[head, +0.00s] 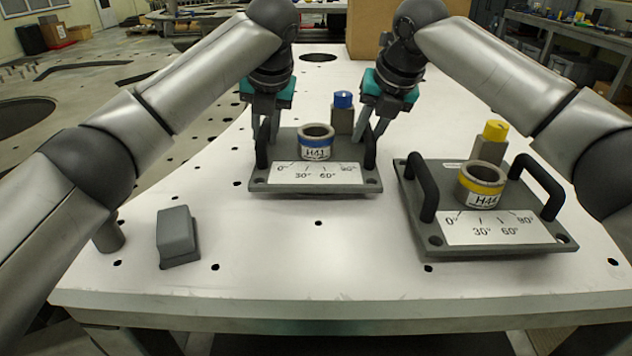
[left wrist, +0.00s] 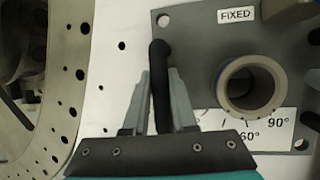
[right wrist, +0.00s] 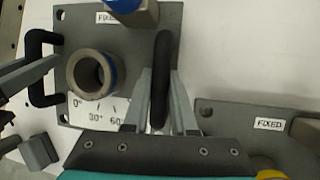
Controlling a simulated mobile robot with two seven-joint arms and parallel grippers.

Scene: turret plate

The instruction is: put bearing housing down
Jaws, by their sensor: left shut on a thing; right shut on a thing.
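The bearing housing with the blue band (head: 316,152) is a grey ring labelled H41 on a square grey plate (head: 355,187) with two black handles and an angle scale. My left gripper (head: 265,135) is shut on the plate's left handle; the handle (left wrist: 159,90) stands between its fingers in the left wrist view. My right gripper (head: 372,132) is shut on the right handle (right wrist: 160,85). A blue-capped block (head: 342,112) stands behind the ring. The plate looks level over the white table; whether its underside touches the table is hard to tell.
A second grey plate (head: 500,246) with a yellow-banded ring (head: 480,186) and yellow-capped block (head: 493,142) is close on the right. A loose grey block (head: 177,236) lies at front left. The white table (head: 290,260) is clear in front and has small holes.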

